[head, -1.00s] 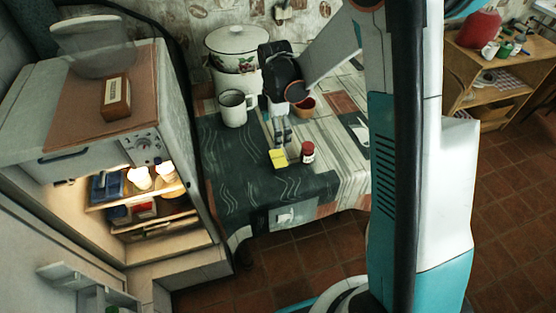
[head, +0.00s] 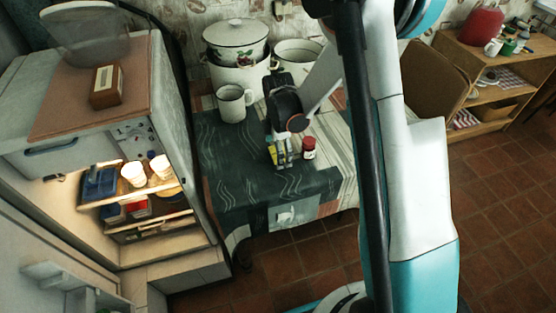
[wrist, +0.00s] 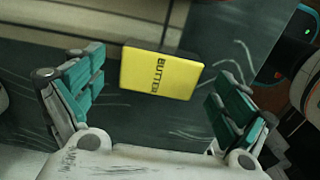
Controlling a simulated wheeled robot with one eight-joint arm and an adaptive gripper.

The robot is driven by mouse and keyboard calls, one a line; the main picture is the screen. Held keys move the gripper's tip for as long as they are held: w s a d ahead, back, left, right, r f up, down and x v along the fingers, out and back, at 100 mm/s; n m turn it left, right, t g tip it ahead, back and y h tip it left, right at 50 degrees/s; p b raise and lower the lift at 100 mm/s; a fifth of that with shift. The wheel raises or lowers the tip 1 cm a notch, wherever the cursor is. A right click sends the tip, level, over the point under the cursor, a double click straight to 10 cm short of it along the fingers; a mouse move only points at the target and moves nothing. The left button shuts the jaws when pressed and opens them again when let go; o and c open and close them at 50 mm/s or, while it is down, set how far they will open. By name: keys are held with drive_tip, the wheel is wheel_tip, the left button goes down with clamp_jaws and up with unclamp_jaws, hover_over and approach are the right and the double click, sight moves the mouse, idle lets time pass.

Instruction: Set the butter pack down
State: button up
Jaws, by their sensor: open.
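The yellow butter pack (wrist: 160,72), its lettering facing up, lies on the dark patterned tablecloth (head: 225,180). In the head view the pack (head: 272,155) is partly covered by my fingers. My gripper (head: 281,152) is open and low over the cloth at the pack. In the wrist view the pack lies between the two teal-padded fingers, with a visible gap on each side, so neither finger appears to press on it. A small red jar with a white label (head: 309,148) stands just right of my gripper.
A white mug (head: 232,103), a lidded enamel pot (head: 236,42) and a second white pot (head: 297,52) stand farther back. The open, lit fridge (head: 150,195) is at left, with cups on its shelf. The cloth in front of the pack is clear.

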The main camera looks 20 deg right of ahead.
drive_tip(key=shift+f, duration=0.9)
drive_tip(key=shift+r, duration=0.1)
drive_tip(key=c, duration=1.4)
wheel_tip(320, 180, up, 20)
drive_tip(key=p, duration=0.7)
drive_tip(key=s+f+m, duration=0.2)
drive_tip(key=m, duration=0.4)
drive_tip(key=s+f+m, duration=0.2)
drive_tip(key=f+m, duration=0.1)
drive_tip(key=m, duration=0.3)
drive_tip(key=s+f+m, duration=0.1)
drive_tip(key=f+m, duration=0.1)
drive_tip(key=m, duration=0.4)
drive_tip(key=shift+s+f, duration=0.3)
drive_tip(key=shift+s, duration=0.1)
